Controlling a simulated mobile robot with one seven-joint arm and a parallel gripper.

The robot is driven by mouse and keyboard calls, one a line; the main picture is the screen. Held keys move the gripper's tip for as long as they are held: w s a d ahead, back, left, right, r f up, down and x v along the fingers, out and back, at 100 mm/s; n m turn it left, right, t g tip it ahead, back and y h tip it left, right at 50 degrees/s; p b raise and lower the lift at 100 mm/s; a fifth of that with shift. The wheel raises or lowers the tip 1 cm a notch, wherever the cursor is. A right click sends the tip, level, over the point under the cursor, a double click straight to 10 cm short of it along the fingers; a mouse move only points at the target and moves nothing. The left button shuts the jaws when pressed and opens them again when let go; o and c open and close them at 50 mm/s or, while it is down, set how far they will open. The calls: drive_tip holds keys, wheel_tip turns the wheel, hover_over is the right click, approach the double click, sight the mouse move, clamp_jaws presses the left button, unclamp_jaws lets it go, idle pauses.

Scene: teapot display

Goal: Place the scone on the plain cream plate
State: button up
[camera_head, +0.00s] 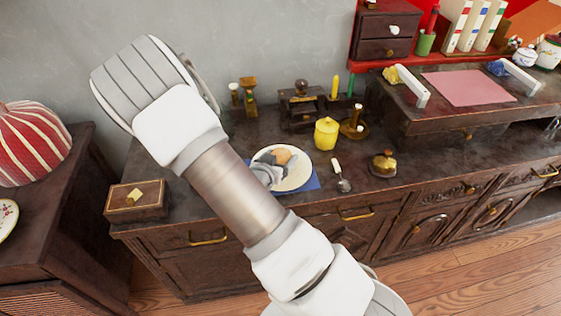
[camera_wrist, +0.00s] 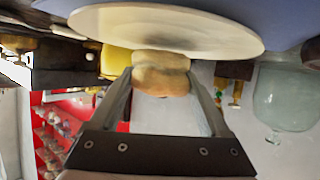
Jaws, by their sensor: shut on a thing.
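The scone (camera_head: 284,156) is a small golden-brown bun over the plain cream plate (camera_head: 297,179) in the head view. The plate lies on a blue mat (camera_head: 313,184) on the dark wooden cabinet top. My gripper (camera_head: 272,162) is over the plate and shut on the scone. In the wrist view, which appears upside down, the scone (camera_wrist: 160,82) sits between the two fingers, right by the plate (camera_wrist: 165,28). I cannot tell whether the scone touches the plate. My arm hides part of the cabinet.
A yellow lidded jar (camera_head: 326,134) stands behind the plate to the right. A dark spoon-like utensil (camera_head: 342,178) lies right of it, and a brown-gold pot (camera_head: 383,164) is farther right. A wooden box (camera_head: 136,201) is at the left. The front right of the cabinet top is mostly clear.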

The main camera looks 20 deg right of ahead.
drive_tip(key=shift+f, duration=0.5)
drive_tip(key=shift+f, duration=0.2)
drive_tip(key=o, duration=1.2)
drive_tip(key=shift+r, duration=0.1)
